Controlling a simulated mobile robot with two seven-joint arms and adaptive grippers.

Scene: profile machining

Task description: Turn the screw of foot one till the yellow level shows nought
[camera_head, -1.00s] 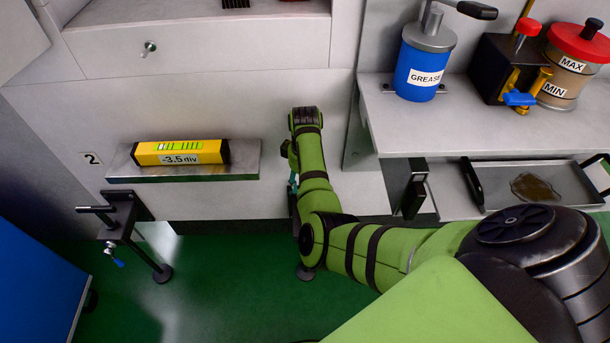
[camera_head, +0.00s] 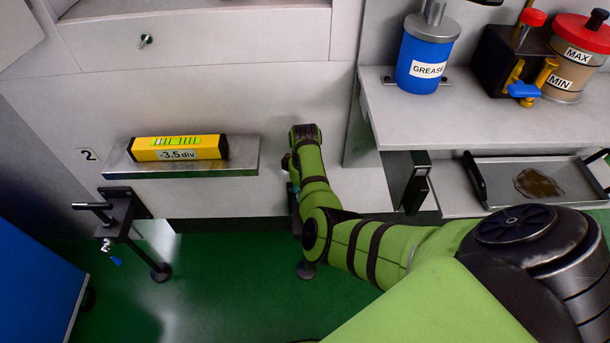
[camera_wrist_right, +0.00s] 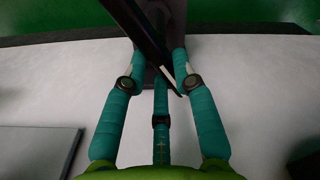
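The yellow level (camera_head: 180,148) lies on a grey metal plate (camera_head: 240,160) on the left and reads "-3.5 div". My right arm reaches to the machine's lower front, right of that plate. Its hand is mostly hidden by the arm in the head view. In the right wrist view the teal fingers of my right gripper (camera_wrist_right: 158,70) are around or beside a dark bar (camera_wrist_right: 143,25); whether they press on it I cannot tell. Foot one is mostly hidden; a round dark pad (camera_head: 306,270) shows below my forearm. My left gripper is in neither view.
Another foot (camera_head: 122,225) with a bar handle stands at the left under label "2" (camera_head: 88,155). A blue grease pot (camera_head: 422,68) and an oil jar (camera_head: 577,62) stand on the right shelf. Below is a tray (camera_head: 490,195) with a brown puddle. Green floor lies below.

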